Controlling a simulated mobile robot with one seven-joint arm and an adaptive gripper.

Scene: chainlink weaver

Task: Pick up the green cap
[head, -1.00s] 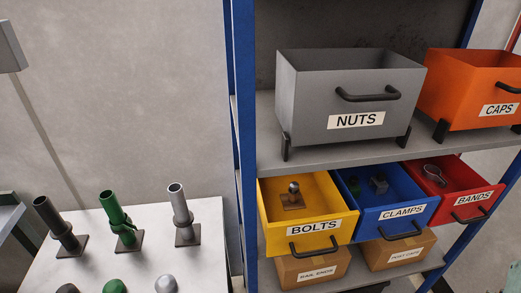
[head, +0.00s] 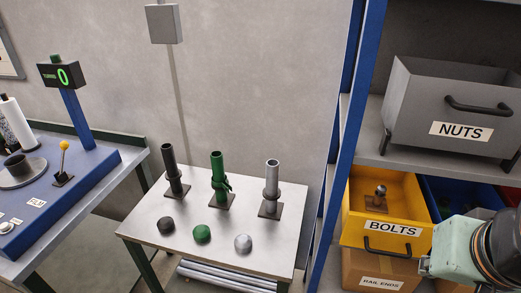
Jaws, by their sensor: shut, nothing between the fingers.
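The green cap (head: 202,233) is a small dome. It sits on the front part of the white table, between a black cap (head: 166,225) and a silver cap (head: 243,243). Behind it stands a green post (head: 218,183) with a clamp-like collar on a square base. Part of my arm shows at the lower right, well apart from the green cap. My gripper's fingers are not in view.
A black post (head: 173,172) and a silver post (head: 271,188) flank the green post on the white table (head: 143,225). A blue shelf upright (head: 345,140) separates this table from the NUTS bin (head: 420,100) and yellow BOLTS bin (head: 360,228). A blue bench (head: 90,190) stands left.

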